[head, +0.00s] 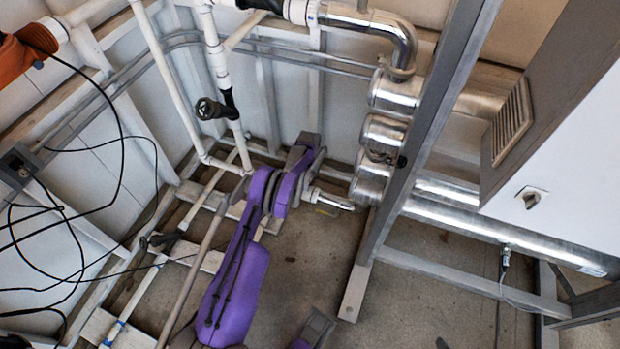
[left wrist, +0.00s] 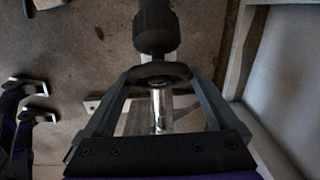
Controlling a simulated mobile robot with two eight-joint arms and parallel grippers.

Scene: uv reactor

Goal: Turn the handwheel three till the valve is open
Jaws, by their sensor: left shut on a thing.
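In the left wrist view, my left gripper (left wrist: 160,98) has its two dark fingers on either side of a round black handwheel (left wrist: 160,72) and is shut on it. A thick black valve part (left wrist: 155,25) stands just beyond the wheel. A shiny metal piece (left wrist: 161,108) shows between the fingers. In the head view, my left arm reaches up from the bottom centre to the pipes. Its fingers and the held wheel are hidden behind the arm there. No number on the wheel can be read. My right gripper does not show.
Another black handwheel (head: 208,109) sits on the white upright pipe (head: 218,65), and a dark valve (head: 163,240) sits on the low pipes. Shiny steel cylinders (head: 395,95) and a grey frame post (head: 425,130) stand right of my arm. Loose black cables (head: 60,235) hang at left.

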